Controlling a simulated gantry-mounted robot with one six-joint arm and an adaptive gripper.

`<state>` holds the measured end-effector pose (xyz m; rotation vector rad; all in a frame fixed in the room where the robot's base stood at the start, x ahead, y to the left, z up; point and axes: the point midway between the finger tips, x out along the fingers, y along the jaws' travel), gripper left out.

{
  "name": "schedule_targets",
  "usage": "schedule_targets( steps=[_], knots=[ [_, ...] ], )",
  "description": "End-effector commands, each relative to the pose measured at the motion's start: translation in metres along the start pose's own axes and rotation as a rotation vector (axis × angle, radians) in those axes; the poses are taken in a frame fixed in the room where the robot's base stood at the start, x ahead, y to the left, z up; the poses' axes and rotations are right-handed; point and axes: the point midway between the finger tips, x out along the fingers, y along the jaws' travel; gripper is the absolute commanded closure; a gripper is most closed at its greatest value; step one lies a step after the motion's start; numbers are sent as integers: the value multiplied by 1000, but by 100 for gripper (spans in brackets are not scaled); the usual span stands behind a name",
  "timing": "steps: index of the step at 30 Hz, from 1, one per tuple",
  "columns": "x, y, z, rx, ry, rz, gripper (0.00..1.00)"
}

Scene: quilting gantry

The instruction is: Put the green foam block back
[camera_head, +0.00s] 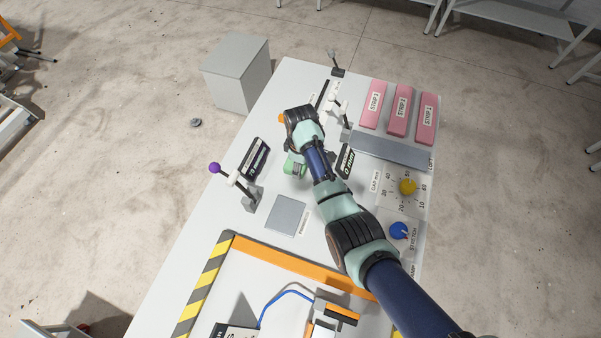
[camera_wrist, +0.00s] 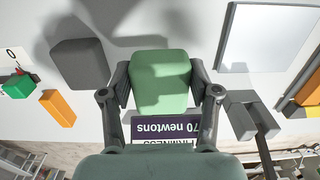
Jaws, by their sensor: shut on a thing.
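The green foam block (camera_wrist: 160,80) is between the two dark fingers of my gripper (camera_wrist: 159,88) in the wrist view, with a finger pressed to each side. In the head view my gripper (camera_head: 294,164) is over the white table, between two dark readout signs. My own wrist hides most of it there, and a bit of green shows at its lower end. How high the block is above the table I cannot tell. A square grey pad (camera_head: 287,214) lies on the table, below my gripper in the head view.
A lever with a purple knob (camera_head: 214,168) stands left of my gripper, beside a dark sign (camera_head: 255,157). A "70 newtons" sign (camera_wrist: 165,128) is close by in the wrist view. A dark grey block (camera_wrist: 80,63) and an orange block (camera_wrist: 58,108) are left. Pink strips (camera_head: 401,110) lie at right.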

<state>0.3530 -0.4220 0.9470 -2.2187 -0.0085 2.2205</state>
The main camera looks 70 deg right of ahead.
Motion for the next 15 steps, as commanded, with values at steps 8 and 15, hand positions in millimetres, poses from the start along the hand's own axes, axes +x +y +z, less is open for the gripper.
schedule_targets(
  steps=[8, 15],
  knots=[
    [26, -1, 1, 0, -2, -3, 53],
    [46, 0, 0, 0, 0, 1, 53]
  ],
)
